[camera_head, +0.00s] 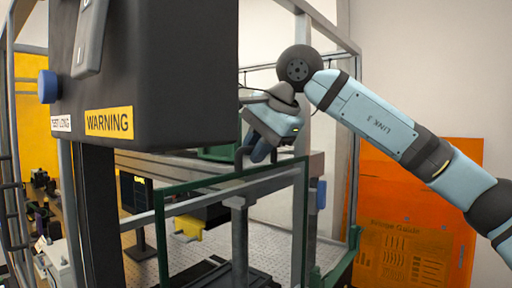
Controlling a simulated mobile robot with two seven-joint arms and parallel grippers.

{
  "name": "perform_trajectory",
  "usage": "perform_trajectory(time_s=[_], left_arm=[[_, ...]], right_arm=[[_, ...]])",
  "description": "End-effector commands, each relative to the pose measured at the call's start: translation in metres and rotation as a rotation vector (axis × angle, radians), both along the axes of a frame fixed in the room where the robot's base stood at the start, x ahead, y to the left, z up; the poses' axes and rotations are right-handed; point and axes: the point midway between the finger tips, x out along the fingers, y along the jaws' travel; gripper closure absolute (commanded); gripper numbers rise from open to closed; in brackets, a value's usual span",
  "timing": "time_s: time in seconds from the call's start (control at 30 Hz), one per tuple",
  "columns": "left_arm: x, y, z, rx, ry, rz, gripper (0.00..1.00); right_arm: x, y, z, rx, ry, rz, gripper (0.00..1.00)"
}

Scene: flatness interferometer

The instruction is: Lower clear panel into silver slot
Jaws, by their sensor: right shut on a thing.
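The clear panel has a dark green frame (205,187) and stands upright in the middle of the view. I can see through it to the equipment behind. A dark handle shows at its top edge. My right gripper (258,152) reaches down from the upper right and is shut on the panel at that handle; the fingers partly hide the grip. A silver-grey beam (180,165) runs behind the panel's top. I cannot make out the slot itself, and the panel's lower edge is out of view. My left gripper is not in view.
A large dark housing with a yellow WARNING label (109,122) and a blue knob (47,87) fills the upper left, close to the panel. Grey frame posts (353,180) stand to the right. An orange guide board (415,215) is behind at the right.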

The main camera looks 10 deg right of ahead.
Motion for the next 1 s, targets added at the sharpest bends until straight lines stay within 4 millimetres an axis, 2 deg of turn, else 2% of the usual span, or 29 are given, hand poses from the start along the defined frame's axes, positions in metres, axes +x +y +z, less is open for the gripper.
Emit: perform_trajectory(time_s=[0.87, 0.9, 1.0], left_arm=[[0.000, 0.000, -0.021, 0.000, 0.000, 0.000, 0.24], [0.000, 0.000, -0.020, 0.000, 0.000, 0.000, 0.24], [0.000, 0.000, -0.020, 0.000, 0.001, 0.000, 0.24]], right_arm=[[0.000, 0.000, -0.030, 0.002, -0.002, 0.000, 1.00], [0.000, 0.000, -0.028, 0.002, -0.003, 0.000, 0.79], [0.000, 0.000, -0.029, 0.002, -0.002, 0.000, 0.56]])
